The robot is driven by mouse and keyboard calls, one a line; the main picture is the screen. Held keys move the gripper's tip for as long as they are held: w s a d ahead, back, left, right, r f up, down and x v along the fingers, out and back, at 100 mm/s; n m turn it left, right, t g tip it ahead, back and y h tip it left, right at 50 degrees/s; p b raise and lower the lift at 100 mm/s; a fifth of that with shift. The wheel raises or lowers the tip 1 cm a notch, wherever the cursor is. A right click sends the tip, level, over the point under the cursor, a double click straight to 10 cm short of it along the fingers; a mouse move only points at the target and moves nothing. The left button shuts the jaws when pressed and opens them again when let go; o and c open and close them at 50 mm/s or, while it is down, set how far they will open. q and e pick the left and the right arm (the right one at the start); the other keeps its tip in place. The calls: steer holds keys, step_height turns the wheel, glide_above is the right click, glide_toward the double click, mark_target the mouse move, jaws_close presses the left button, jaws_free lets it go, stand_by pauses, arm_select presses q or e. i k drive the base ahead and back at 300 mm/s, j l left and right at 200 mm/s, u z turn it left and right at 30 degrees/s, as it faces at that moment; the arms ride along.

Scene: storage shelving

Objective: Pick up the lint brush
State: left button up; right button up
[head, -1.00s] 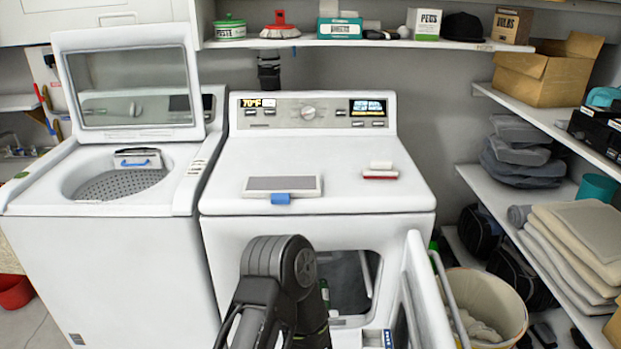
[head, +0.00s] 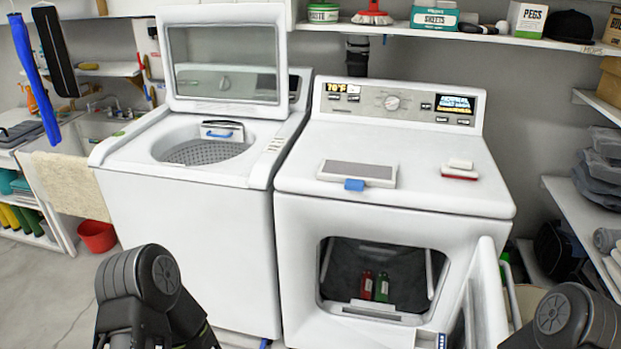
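Two small items lie on top of the white dryer (head: 450,185). One is a red and white block-like item (head: 459,170) near the right of the top, which looks like a brush. The other is a flat white piece with a grey panel and a blue tab (head: 357,172), left of it. I cannot tell for certain which is the lint brush. Both lie flat, apart from each other, with nothing touching them. Parts of my arms show at the bottom left and bottom right, below and in front of the dryer top. Neither gripper is in view.
The dryer door (head: 485,300) hangs open at the front right; red and green bottles (head: 374,287) stand inside. The washer (head: 195,215) on the left has its lid up. A wall shelf (head: 450,36) holds a red brush (head: 372,12) and boxes. The dryer top is otherwise clear.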

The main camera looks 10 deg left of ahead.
mark_target(457, 168)
steer(key=i+j, duration=0.25)
steer(key=j, duration=0.2)
steer(key=i+j, duration=0.3)
steer(key=j, duration=0.15)
steer(key=i+j, duration=0.25)
steer(key=j, duration=0.2)
steer(key=z, duration=2.6)
